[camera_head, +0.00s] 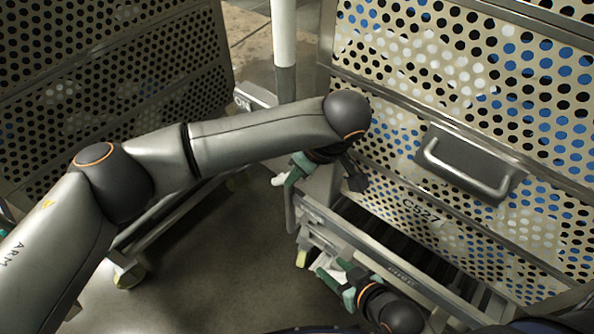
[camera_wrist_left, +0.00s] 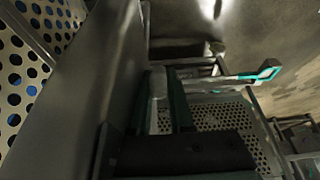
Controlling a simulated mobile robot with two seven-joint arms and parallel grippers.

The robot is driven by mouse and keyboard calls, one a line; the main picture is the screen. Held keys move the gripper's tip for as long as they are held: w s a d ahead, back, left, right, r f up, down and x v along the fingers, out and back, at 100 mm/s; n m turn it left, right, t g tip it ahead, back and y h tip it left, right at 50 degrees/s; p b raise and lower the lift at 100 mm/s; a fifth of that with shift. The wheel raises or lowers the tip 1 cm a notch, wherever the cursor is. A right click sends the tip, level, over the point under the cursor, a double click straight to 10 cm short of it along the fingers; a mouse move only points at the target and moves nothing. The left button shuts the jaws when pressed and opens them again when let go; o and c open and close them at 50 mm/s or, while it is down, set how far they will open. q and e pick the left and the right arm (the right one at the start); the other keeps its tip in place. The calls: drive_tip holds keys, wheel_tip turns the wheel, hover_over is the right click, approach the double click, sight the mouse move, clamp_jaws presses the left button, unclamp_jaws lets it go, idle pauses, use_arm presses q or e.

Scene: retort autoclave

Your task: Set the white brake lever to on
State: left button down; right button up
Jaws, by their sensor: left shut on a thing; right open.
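The white brake lever (camera_head: 278,181) shows as a short pale tip at my left gripper (camera_head: 290,176), beside the perforated cart at right. In the left wrist view the pale lever (camera_wrist_left: 158,84) stands between the two dark fingers of my left gripper (camera_wrist_left: 162,104), which are shut on it. Most of the lever is hidden by the fingers in the head view. My right gripper (camera_head: 340,277) is open, lower down near the cart's lower rail. A pale piece lies close by its fingers; I cannot tell what it is.
A perforated basket (camera_head: 440,85) with a grey handle (camera_head: 468,165) stands on the right cart, above a metal rail (camera_head: 385,262). Another perforated basket (camera_head: 100,75) stands left. Floor (camera_head: 205,265) is open between.

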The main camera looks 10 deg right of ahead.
drive_tip(key=shift+d+r, duration=0.1)
drive_tip(key=shift+d, duration=0.05)
idle(0.6)
use_arm(q)
drive_tip(key=shift+w+a+r+g+h, duration=0.45)
drive_tip(key=shift+w+a+g+h, duration=0.15)
drive_tip(key=shift+w+g+h, duration=0.15)
drive_tip(key=shift+r+g, duration=0.1)
drive_tip(key=shift+g, duration=0.25)
use_arm(e)
drive_tip(key=shift+w+r, duration=0.2)
drive_tip(key=shift+w, duration=0.1)
